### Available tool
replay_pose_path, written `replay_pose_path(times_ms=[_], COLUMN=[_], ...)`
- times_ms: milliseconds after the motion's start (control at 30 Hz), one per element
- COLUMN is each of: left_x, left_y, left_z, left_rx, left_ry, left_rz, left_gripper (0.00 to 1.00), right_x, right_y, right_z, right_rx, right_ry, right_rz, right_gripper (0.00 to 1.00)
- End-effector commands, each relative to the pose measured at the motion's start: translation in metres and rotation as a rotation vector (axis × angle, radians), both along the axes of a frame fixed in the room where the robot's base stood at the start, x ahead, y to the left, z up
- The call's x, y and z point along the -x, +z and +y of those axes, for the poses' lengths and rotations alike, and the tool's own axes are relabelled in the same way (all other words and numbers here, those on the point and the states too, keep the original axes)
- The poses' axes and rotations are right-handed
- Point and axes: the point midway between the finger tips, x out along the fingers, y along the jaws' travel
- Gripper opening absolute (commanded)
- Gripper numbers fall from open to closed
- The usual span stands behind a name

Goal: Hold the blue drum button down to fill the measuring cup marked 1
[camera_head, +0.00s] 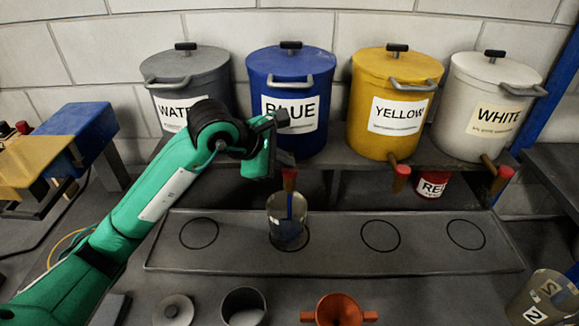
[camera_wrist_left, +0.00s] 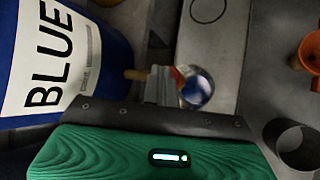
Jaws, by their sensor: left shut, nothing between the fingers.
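The blue drum (camera_head: 290,84), labelled BLUE, stands on the shelf and fills the left of the wrist view (camera_wrist_left: 112,70). Its red button (camera_head: 289,176) sits on the spout at its front; the button also shows beside my fingertips in the wrist view (camera_wrist_left: 177,76). My left gripper (camera_head: 285,158) is shut and empty, its tips at the button; exact contact is hard to tell. A clear measuring cup (camera_head: 273,211) stands upright below the spout on a ringed spot, also in the wrist view (camera_wrist_left: 198,91). A blue streak runs down inside it, with blue low in it. Its number is unreadable.
WATER (camera_head: 185,80), YELLOW (camera_head: 394,90) and WHITE (camera_head: 490,100) drums share the shelf. The tray (camera_head: 340,262) has bare rings. A cup marked 2 (camera_head: 543,300) stands front right. A grey cup (camera_head: 244,306) and orange funnel-like part (camera_head: 338,308) lie in front.

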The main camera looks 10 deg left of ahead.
Motion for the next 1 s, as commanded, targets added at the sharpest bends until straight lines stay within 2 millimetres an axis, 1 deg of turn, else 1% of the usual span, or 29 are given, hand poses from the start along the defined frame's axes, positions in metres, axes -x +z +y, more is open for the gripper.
replay_pose_path(times_ms=[533, 833, 1000], left_x=[0.0, 0.0, 0.0], left_y=[0.0, 0.015, 0.017], left_z=[0.0, 0.0, 0.0], left_rx=[-0.001, -0.001, -0.001], left_ry=[0.0, 0.0, 0.0], left_rz=[0.001, 0.0, 0.001], left_gripper=[0.0, 0.0, 0.0], right_x=[0.0, 0.0, 0.0], right_y=[0.0, 0.005, 0.005], right_z=[0.0, 0.0, 0.0], right_rx=[0.0, 0.0, 0.0], right_ry=[0.0, 0.0, 0.0], right_rz=[0.0, 0.0, 0.0], right_gripper=[0.47, 0.47, 0.47])
